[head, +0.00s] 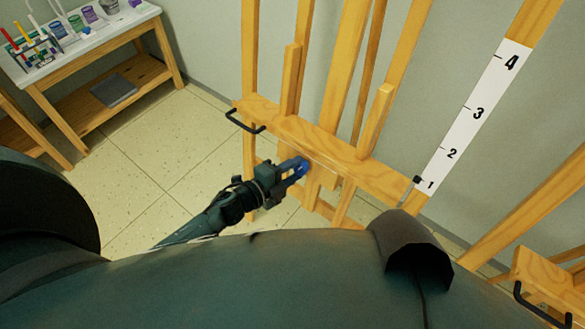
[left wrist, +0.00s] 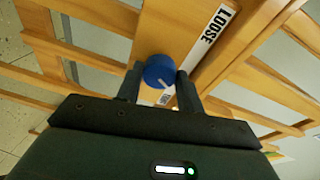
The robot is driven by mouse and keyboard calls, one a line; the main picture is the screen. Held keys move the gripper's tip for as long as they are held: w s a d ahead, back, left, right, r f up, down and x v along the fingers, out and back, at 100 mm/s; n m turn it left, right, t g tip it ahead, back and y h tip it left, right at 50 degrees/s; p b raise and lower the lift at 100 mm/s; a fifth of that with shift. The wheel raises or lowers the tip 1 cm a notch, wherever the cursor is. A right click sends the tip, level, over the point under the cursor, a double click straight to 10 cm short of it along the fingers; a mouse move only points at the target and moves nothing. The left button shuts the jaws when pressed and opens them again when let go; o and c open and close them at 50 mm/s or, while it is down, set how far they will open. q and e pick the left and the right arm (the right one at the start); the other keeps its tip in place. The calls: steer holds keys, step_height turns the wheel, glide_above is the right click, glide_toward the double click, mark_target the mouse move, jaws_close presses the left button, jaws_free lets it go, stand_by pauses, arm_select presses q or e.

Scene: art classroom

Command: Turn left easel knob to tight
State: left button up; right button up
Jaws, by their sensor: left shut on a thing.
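The left easel (head: 330,148) is a wooden frame with a cross ledge, in the middle of the head view. Its blue knob (left wrist: 159,71) has a pale pointer line and sits between the two fingers of my left gripper (left wrist: 158,88) in the left wrist view. The knob also shows as a small blue spot in the head view (head: 301,167). My left gripper (head: 293,169) is shut on the knob, below the ledge. A white label reading LOOSE (left wrist: 214,27) is beside the knob. Part of the label is hidden by a finger. My right gripper is not in view.
A black handle (head: 245,123) juts from the ledge's left end. A white numbered strip (head: 474,120) runs up a post at the right. Another easel (head: 545,275) stands at the lower right. A table with paint jars (head: 85,38) is at the upper left, with open floor between.

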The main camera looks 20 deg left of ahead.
arm_select(q)
steer(key=m+y+p, duration=0.1)
steer(key=m, duration=0.4)
steer(key=shift+r+g, duration=0.1)
steer(key=shift+g, duration=0.3)
steer(key=shift+m, duration=0.3)
steer(key=o, duration=1)
steer(key=v, duration=1.3)
steer(key=shift+s, duration=0.15)
